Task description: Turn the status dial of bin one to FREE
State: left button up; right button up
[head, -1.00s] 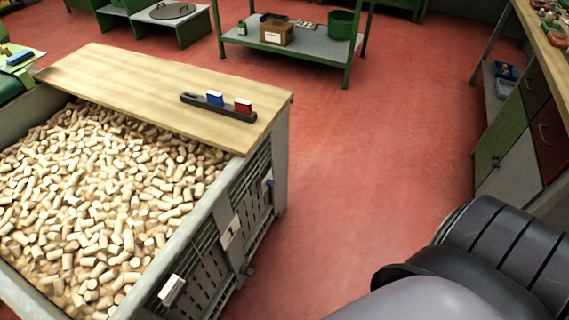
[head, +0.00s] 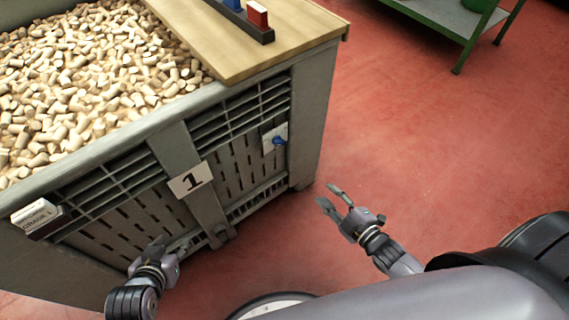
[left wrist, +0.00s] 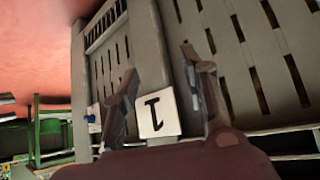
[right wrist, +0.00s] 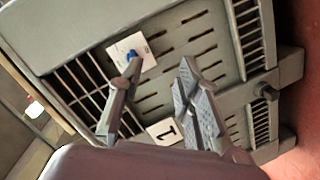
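Bin one (head: 95,150) is a grey slatted bin full of corks, with a white "1" plate (head: 190,179) on its front. Its status dial (head: 278,141) is a blue knob on a white plate near the bin's right corner. The dial also shows in the right wrist view (right wrist: 132,55) and small in the left wrist view (left wrist: 90,118). The plate's markings are too small to read. My right gripper (head: 331,197) is open and empty, below and right of the dial, apart from it. My left gripper (head: 165,250) is open and empty, low before the bin's front.
A wooden board (head: 255,50) covers part of the bin, with a dark holder of blue and red blocks (head: 257,14) on it. A "GRADE 1" label block (head: 38,216) sits at the bin's left rim. A green shelf (head: 450,35) stands behind. Red floor right of the bin is clear.

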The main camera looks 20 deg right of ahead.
notch_tip(320, 180, up, 4)
jog(key=w+a+n+t+y+b, duration=0.1)
jog(key=a+n+t+y+b, duration=0.1)
jog(key=b, duration=0.2)
send_near(281, 145)
jog(key=b+x, duration=0.2)
jog(key=x, duration=0.6)
jog(key=shift+r, duration=0.15)
pick_arm(q)
jog(key=w+d+r+t+h, duration=0.2)
jog(key=r+t, duration=0.4)
jog(key=r, duration=0.5)
jog(key=w+d+r+t+h, duration=0.1)
jog(key=w+d+r+t, duration=0.1)
jog(key=r+t, duration=0.4)
jog(key=shift+w+r+h, duration=0.4)
jog(key=shift+w+r, duration=0.2)
jog(key=shift+r, duration=2.1)
pick_arm(e)
jog(key=shift+w, duration=0.25)
grip_shut()
